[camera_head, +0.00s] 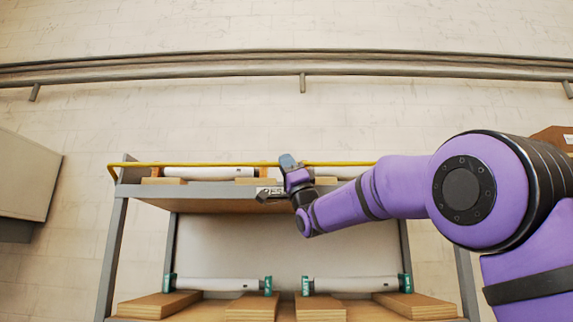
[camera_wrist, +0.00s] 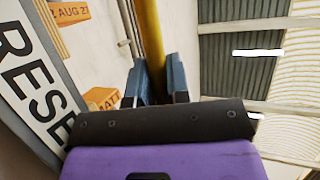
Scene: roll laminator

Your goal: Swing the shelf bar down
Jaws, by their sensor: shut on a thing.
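The yellow shelf bar (camera_head: 215,164) runs across the front of the upper shelf, level with the rolls lying there. My gripper (camera_head: 288,161) is at the middle of the bar. In the wrist view the bar (camera_wrist: 151,40) passes between the two blue-grey fingers of my gripper (camera_wrist: 157,84), which are shut on it. The bar's right part is partly hidden behind my purple arm in the head view.
The grey rack (camera_head: 113,245) has an upper and a lower shelf with white rolls (camera_head: 215,284) on wooden blocks. A label plate reading "RESE" (camera_wrist: 30,75) is close beside my gripper. Pipes (camera_head: 190,68) run along the wall behind.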

